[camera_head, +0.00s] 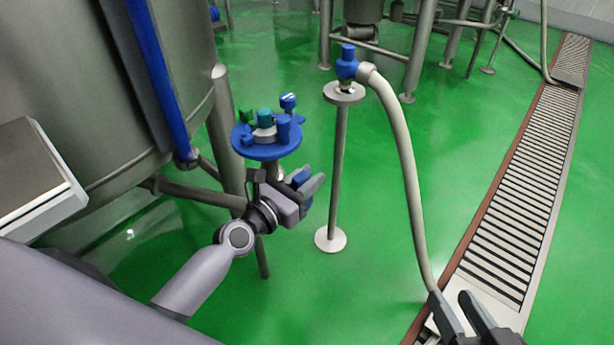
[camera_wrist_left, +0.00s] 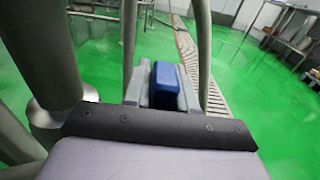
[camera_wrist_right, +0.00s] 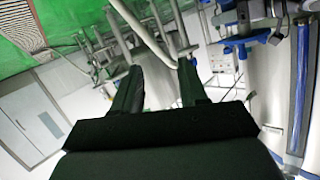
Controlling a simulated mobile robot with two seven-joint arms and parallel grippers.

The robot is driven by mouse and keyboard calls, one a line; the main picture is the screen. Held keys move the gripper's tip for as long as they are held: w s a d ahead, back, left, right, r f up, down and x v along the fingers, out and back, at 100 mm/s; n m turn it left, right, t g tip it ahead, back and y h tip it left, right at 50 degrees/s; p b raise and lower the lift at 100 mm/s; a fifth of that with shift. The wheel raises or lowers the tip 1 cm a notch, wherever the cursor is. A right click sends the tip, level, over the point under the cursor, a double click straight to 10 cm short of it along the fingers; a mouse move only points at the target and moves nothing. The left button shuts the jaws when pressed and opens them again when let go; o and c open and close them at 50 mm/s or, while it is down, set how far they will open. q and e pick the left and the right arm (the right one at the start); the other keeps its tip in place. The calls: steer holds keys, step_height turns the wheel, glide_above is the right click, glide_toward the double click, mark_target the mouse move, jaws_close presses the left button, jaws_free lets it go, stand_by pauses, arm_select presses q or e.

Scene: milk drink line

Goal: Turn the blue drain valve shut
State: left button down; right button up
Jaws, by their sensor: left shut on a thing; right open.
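The blue drain valve's handle (camera_head: 300,178) shows as a small blue block just below and right of a round blue manifold. My left gripper (camera_head: 309,186) is shut on it, with a finger on each side. In the left wrist view the blue handle (camera_wrist_left: 167,85) stands between the grey fingers, and the fingers partly hide it. The valve's body is mostly hidden behind the gripper, so I cannot tell how far it is turned. My right gripper (camera_head: 455,299) is open and empty at the bottom right; its spread fingers also show in the right wrist view (camera_wrist_right: 160,80).
The blue manifold (camera_head: 267,152) carries blue, green and teal knobs. A thin stand (camera_head: 338,180) right of it holds a blue fitting (camera_head: 347,63) with a hose (camera_head: 403,150) hanging to the floor. A big steel tank (camera_head: 75,90) stands left. A floor drain grate (camera_head: 525,185) runs along the right.

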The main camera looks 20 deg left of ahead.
arm_select(q)
steer(key=shift+w+r+p, duration=0.1)
steer(key=shift+r+p, duration=0.2)
steer(key=shift+p, duration=0.25)
steer(key=shift+w+g+p, duration=0.1)
steer(key=shift+g+p, duration=0.2)
steer(key=shift+p, duration=0.8)
steer(key=shift+w+f+g+p, duration=0.15)
steer(key=shift+g+p, duration=0.25)
steer(key=shift+p, duration=0.6)
steer(key=g+p, duration=0.1)
steer(key=p, duration=0.3)
steer(key=w+f+g+y+p, duration=0.1)
steer(key=p, duration=0.3)
steer(key=shift+w+d+f+p, duration=0.1)
steer(key=shift+d+f+p, duration=0.1)
steer(key=shift+p, duration=0.15)
arm_select(e)
steer(key=s+d+g+h, duration=0.2)
steer(key=d+h, duration=0.2)
steer(key=d, duration=0.2)
steer(key=shift+s+d+m, duration=0.3)
steer(key=shift+s+m, duration=0.1)
arm_select(q)
steer(key=c, duration=1)
jaws_free()
